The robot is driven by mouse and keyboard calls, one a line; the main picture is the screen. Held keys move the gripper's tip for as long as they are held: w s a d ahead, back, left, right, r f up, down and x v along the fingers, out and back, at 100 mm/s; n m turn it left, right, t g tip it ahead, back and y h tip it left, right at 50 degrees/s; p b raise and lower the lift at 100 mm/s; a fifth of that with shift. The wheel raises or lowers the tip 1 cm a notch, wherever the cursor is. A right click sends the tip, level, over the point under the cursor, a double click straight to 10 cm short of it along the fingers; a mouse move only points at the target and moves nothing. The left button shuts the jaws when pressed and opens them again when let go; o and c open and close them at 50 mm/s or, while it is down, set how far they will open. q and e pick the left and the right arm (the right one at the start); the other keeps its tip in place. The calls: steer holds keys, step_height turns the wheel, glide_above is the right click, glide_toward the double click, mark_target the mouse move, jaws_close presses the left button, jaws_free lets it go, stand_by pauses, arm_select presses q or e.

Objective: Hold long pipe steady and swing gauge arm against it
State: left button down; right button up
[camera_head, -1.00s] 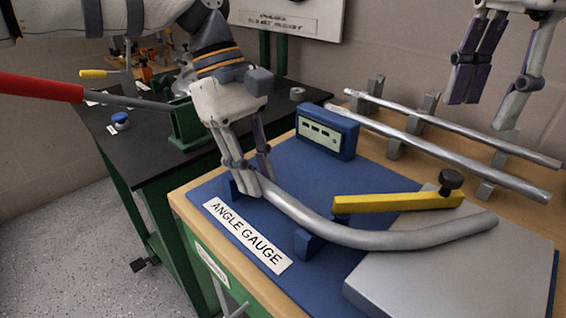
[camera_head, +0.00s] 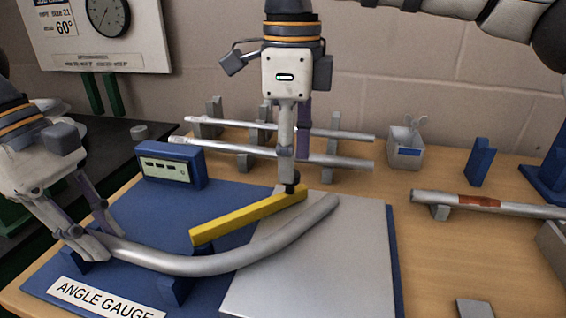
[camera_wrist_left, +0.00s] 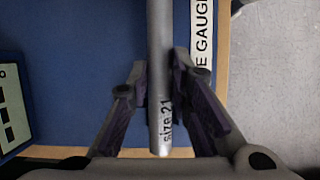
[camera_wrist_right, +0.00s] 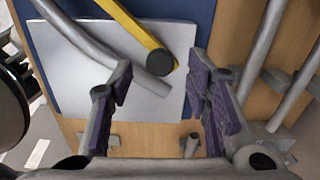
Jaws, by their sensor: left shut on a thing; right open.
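A long bent grey pipe (camera_head: 210,262) lies across the blue angle gauge board (camera_head: 235,190), resting on blue supports. Its right end lies over a light grey plate (camera_head: 340,270). My left gripper (camera_head: 95,250) is shut on the pipe's left end; the left wrist view shows the pipe (camera_wrist_left: 159,70) between its fingers, marked "size 21". The yellow gauge arm (camera_head: 245,217) lies behind the pipe, with a dark knob at its right end. My right gripper (camera_wrist_right: 163,90) is open above the knob (camera_wrist_right: 160,64), which sits ahead of its fingers, apparently untouched.
A blue readout box (camera_head: 170,166) stands at the board's back left. Straight pipes (camera_head: 330,160) lie on grey racks behind. A pipe with a red band (camera_head: 485,203), a small grey bin (camera_head: 405,150) and blue stands are on the right. A wall panel is at upper left.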

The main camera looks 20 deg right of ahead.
steer(key=shift+f, duration=1.1)
jaws_close()
steer(key=shift+s+d+m, duration=0.15)
steer(key=shift+s+m, duration=0.75)
steer(key=shift+s, duration=0.15)
jaws_free()
step_height(320, 180, up, 12)
